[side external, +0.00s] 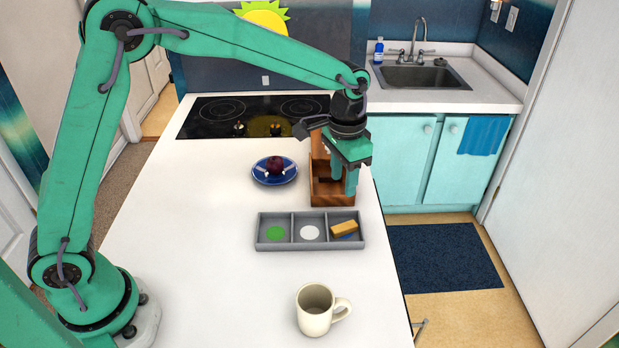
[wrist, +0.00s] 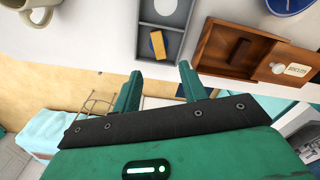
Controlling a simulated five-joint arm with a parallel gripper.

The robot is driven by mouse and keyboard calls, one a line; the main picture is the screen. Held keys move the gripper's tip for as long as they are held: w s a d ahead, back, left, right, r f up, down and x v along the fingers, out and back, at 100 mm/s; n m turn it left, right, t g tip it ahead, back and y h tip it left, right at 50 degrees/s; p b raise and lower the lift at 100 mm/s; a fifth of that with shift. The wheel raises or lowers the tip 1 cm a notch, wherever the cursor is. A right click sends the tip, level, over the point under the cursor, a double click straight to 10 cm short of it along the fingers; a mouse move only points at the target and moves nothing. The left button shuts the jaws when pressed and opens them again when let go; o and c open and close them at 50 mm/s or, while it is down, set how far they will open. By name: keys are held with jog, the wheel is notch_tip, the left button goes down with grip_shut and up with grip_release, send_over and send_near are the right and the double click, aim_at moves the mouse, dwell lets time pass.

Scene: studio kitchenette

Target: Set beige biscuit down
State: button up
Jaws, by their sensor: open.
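In the wrist view the biscuit (wrist: 158,45) lies slantwise in the end compartment, just beyond my fingertips. My gripper (side external: 347,182) is open and empty. In the side view it is above and behind the tray, in front of the wooden box (side external: 320,198). In the wrist view its two fingers (wrist: 158,76) are spread, with nothing between them.
The wooden box (wrist: 213,52) holds a dark brown bar (wrist: 241,52). A blue plate (side external: 257,177) with a dark round fruit (side external: 275,166) is left of the box. A cream mug (side external: 314,314) stands in front of the tray. The counter's left part is clear.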

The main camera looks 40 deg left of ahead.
jog(key=s+a+r+n+t, duration=0.2)
jog(key=s+a+r+t, duration=0.1)
jog(key=s+a+r, duration=0.7)
jog(key=s+a+n+t, duration=0.1)
jog(key=s+a, duration=0.1)
jog(key=s, duration=0.5)
jog(key=s+a+n+t, duration=0.1)
jog(key=s+a, duration=0.1)
jog(key=s, duration=0.5)
jog(key=shift+s+a+r, duration=0.3)
jog(key=shift+s, duration=0.1)
